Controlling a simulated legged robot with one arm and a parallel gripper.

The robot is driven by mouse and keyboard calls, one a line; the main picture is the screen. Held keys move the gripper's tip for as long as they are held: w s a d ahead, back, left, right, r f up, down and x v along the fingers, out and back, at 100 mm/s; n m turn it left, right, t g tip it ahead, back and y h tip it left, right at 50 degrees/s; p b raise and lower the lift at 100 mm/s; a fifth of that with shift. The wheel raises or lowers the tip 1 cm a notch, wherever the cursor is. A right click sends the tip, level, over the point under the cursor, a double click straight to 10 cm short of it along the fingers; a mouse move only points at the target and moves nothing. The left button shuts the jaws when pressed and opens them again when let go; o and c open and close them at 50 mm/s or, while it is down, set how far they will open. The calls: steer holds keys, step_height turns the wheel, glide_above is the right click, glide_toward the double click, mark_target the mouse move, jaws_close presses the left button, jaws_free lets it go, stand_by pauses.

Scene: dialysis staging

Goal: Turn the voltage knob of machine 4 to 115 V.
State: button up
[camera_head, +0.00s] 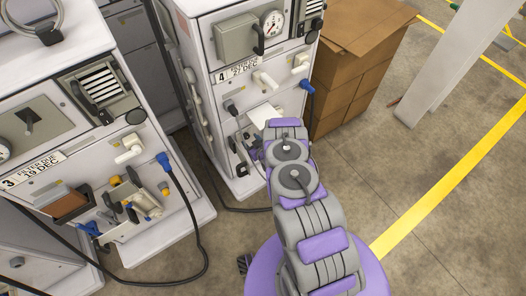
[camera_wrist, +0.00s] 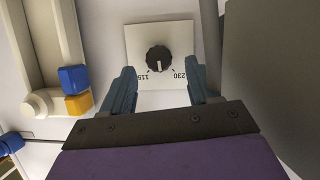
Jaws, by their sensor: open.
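Machine 4 (camera_head: 205,100) stands at the top centre of the head view, with a "4" label (camera_head: 237,71) on its front. The wrist view shows a black voltage knob (camera_wrist: 159,59) on a white square plate (camera_wrist: 185,32). The plate reads 115 at lower left and 230 at lower right, upside down. The knob's white mark appears to point down the picture, between the two numbers. My gripper (camera_wrist: 161,86) is open, its two fingers apart below the knob in the picture, with nothing between them. In the head view my arm hides the knob.
Machine 3 (camera_head: 95,165) stands at left, with a blue-ended cable (camera_head: 203,240) hanging to the floor. Cardboard boxes (camera_head: 355,70) stand right of machine 4. A white post (camera_head: 440,60) is farther right. Blue and yellow blocks (camera_wrist: 75,78) sit left of the plate.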

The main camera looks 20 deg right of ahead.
steer(key=p+v, duration=0.4)
steer(key=v, duration=1)
steer(key=shift+p, duration=0.35)
steer(key=shift+w, duration=0.15)
